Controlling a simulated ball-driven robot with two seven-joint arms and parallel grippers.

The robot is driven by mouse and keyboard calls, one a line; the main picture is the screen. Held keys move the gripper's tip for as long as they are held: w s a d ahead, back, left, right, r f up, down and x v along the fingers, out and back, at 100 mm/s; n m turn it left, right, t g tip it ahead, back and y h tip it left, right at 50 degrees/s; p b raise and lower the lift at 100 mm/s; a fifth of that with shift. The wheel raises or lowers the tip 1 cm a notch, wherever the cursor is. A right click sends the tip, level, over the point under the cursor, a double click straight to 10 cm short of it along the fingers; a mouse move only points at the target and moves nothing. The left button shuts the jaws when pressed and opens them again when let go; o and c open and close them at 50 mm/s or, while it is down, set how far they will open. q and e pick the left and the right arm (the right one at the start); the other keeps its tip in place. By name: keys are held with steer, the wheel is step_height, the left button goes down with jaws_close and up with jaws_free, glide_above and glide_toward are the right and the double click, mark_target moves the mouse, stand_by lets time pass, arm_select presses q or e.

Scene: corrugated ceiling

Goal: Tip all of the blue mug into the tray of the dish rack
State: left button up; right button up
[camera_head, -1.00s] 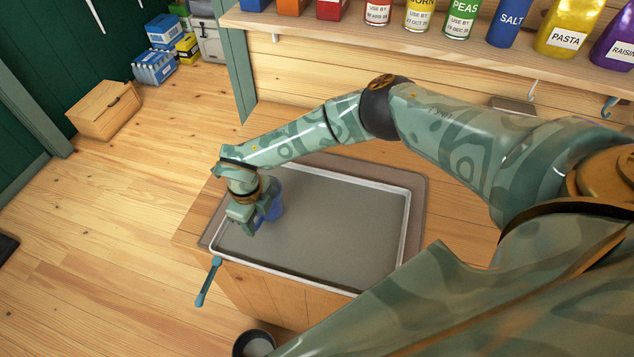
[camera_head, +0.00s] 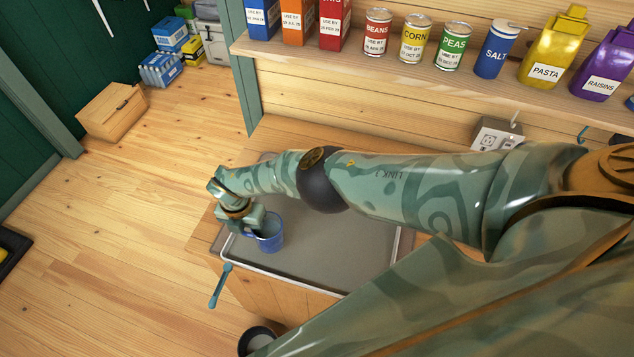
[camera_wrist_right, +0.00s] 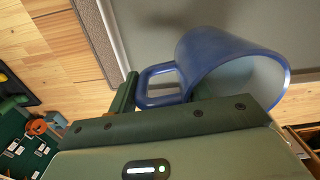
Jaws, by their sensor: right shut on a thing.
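My right gripper (camera_head: 250,221) is shut on the blue mug (camera_head: 272,241) near its handle, above the left part of the grey tray (camera_head: 340,258). My forearm hides the tray's far side in the head view. No upright dish rack shows. My left gripper is not in view.
A shelf (camera_head: 400,72) with cans, boxes and bags runs along the back wall. A blue handle (camera_head: 220,286) sticks out at the counter's front left. A dark round container (camera_head: 257,340) is below. Floor at left is open, with a wooden box (camera_head: 112,110) farther back.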

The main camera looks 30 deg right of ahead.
steer(key=shift+s+d+r+y+p, duration=0.1)
steer(key=shift+d+r+y+p, duration=0.35)
steer(key=shift+p, duration=0.65)
steer(key=shift+s+d+r+t+y+p, duration=0.1)
steer(key=shift+d+r+t+y+p, duration=0.3)
steer(key=shift+y+p, duration=0.6)
steer(key=shift+s+d+r+y, duration=0.1)
steer(key=shift+d+r+y, duration=0.3)
steer(key=shift+d+y, duration=0.25)
steer(key=shift+s+d+y, duration=0.15)
steer(key=shift+d+y, duration=0.2)
steer(key=shift+y, duration=0.05)
steer(key=shift+d+r+t+y+b, duration=0.1)
steer(key=shift+r+t+y+b, duration=0.2)
steer(key=shift+r, duration=0.05)
